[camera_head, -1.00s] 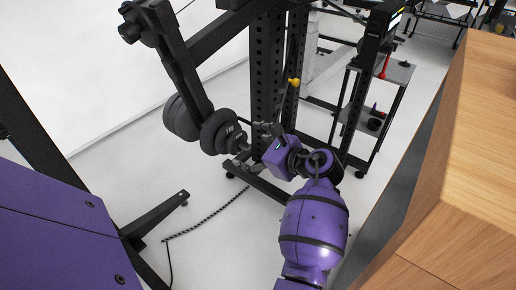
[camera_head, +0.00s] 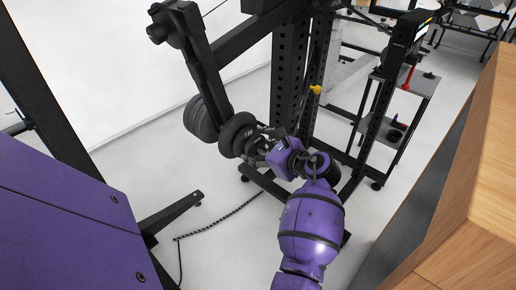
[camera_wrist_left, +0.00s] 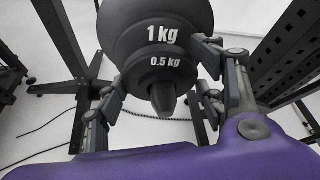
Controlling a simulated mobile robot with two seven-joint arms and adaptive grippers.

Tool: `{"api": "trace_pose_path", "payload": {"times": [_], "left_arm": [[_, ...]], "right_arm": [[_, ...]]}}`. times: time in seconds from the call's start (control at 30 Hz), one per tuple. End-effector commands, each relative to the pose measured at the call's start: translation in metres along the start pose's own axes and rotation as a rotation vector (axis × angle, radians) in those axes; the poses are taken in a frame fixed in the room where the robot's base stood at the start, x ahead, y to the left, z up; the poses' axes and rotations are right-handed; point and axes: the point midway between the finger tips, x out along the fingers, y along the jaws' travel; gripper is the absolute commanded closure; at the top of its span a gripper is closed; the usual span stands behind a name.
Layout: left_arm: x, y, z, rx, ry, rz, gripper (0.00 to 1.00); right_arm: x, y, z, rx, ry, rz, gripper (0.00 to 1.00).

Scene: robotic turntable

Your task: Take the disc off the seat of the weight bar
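The weight bar (camera_head: 206,68) is a black arm with dark round weight discs near its lower end. In the left wrist view a larger disc marked 1 kg (camera_wrist_left: 120,38) sits behind a smaller disc marked 0.5 kg (camera_wrist_left: 187,73), with a tapered peg end (camera_wrist_left: 163,98) sticking out in front. In the head view the near disc (camera_head: 237,133) faces my left gripper (camera_head: 262,145). In the wrist view my left gripper (camera_wrist_left: 165,85) is open, its fingers spread on both sides of the 0.5 kg disc. I cannot tell whether they touch it. My right gripper is not in view.
Another thick disc (camera_head: 200,119) sits on the far side of the bar. A perforated black post (camera_head: 288,90) stands close to the right of my gripper. A grey shelf cart (camera_head: 405,82) and a wooden surface (camera_head: 490,140) are further right. A cable (camera_head: 222,216) lies on the floor.

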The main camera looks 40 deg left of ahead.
Motion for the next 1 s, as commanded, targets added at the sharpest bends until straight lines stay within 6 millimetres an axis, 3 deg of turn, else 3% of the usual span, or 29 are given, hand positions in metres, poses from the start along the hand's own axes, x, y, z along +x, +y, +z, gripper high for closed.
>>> {"api": "trace_pose_path", "payload": {"times": [0.03, 0.23, 1.0], "left_arm": [[0.001, 0.001, -0.001, 0.001, 0.000, 0.003, 0.58], [0.001, 0.002, -0.001, 0.001, 0.001, 0.004, 0.82], [-0.024, 0.003, -0.012, 0.004, 0.003, 0.006, 0.82]], "right_arm": [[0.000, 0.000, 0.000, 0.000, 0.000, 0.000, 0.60], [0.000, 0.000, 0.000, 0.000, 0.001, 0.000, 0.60], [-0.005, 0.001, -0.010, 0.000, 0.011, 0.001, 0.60]]}}
